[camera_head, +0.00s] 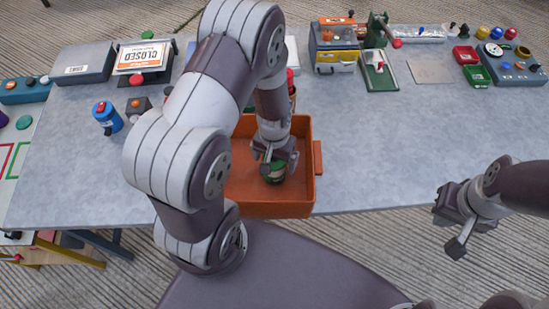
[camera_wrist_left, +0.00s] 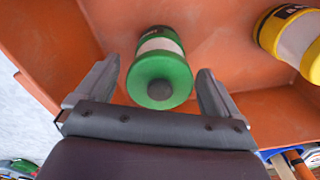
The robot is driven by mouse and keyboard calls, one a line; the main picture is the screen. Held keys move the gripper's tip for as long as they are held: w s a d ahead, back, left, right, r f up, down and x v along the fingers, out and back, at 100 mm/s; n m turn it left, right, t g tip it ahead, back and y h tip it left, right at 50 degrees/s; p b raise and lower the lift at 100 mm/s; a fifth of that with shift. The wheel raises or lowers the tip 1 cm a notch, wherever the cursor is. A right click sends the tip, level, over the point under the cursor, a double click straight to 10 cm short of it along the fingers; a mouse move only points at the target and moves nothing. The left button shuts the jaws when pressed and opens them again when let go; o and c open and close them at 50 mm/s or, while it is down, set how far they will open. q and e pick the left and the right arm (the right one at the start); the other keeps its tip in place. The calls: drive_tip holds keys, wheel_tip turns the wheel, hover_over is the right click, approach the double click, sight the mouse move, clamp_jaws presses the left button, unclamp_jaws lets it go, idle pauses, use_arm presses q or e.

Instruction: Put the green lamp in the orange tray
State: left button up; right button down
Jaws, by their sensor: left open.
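The green lamp (camera_head: 274,171), a green cylinder with a pale band, is in the orange tray (camera_head: 265,203) at the table's front edge. In the left wrist view the green lamp (camera_wrist_left: 160,75) is between the two spread fingers of my left gripper (camera_wrist_left: 157,95), with gaps showing beside it. My left gripper (camera_head: 272,160) is open over the tray; its arm hides the tray's left part. The tray's orange floor (camera_wrist_left: 225,60) shows around the lamp. My right gripper (camera_head: 455,228) is open and empty, off the table's front edge at the right.
A yellow cylinder with a pale band (camera_wrist_left: 292,38) is also in the tray. A blue canister (camera_head: 107,118) stands on the left of the table. Boxes and a green press (camera_head: 379,72) line the back. The tabletop right of the tray (camera_head: 390,140) is clear.

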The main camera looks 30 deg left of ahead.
use_arm(q)
wheel_tip(320, 180, up, 11)
drive_tip(key=shift+r, duration=0.1)
drive_tip(key=s+d+r+m+t, duration=0.1)
drive_tip(key=s+d+r, duration=0.1)
drive_tip(key=s+r, duration=0.2)
drive_tip(key=shift+s+d+r, duration=0.15)
drive_tip(key=shift+r, duration=0.35)
